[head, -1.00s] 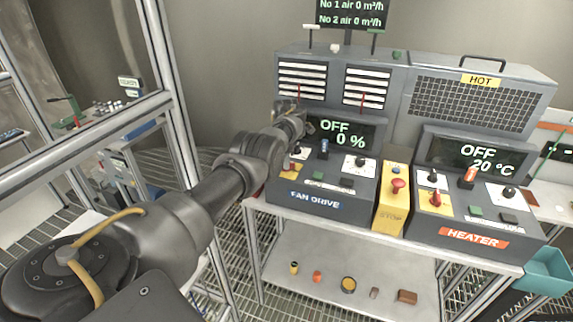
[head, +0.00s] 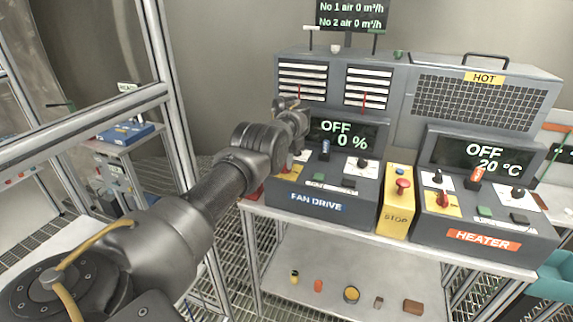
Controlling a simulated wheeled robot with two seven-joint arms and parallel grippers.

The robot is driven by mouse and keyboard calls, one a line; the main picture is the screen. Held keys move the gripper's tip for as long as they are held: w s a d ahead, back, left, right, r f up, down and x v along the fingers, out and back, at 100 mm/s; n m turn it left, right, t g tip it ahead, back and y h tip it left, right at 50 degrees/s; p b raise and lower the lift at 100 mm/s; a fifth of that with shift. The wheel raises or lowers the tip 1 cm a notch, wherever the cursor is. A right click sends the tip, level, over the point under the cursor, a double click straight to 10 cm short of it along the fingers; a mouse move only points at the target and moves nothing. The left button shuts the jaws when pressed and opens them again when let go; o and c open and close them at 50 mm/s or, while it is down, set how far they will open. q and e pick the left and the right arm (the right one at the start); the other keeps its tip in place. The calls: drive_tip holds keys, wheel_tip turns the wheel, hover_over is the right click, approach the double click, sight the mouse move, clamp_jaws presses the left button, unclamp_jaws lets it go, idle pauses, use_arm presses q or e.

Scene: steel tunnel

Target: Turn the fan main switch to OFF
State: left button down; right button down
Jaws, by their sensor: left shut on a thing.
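The FAN DRIVE panel (head: 322,190) stands on the bench in the middle of the head view. Its display (head: 345,136) reads OFF and 0 %. The fan main switch sits on a yellow plate (head: 284,168) at the panel's lower left; my arm and wrist hide most of it, so its handle position cannot be read. My right gripper is not in view.
A yellow STOP box (head: 397,200) with a red button stands right of the fan panel. The HEATER panel (head: 482,205) is beyond it, reading OFF and 20 °C. A lower shelf (head: 335,262) holds several small items. A metal frame post (head: 166,90) stands left of my arm.

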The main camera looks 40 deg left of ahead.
use_arm(q)
drive_tip(key=shift+n, duration=1.5)
drive_tip(key=c, duration=1.4)
unclamp_jaws()
drive_tip(key=shift+c, duration=0.2)
drive_tip(key=shift+r+b, duration=0.15)
drive_tip(key=shift+b, duration=0.15)
drive_tip(key=shift+r, duration=0.35)
wheel_tip(320, 180, up, 10)
drive_tip(key=b, duration=0.2)
drive_tip(key=shift+d+f, duration=0.1)
drive_tip(key=shift+f, duration=0.05)
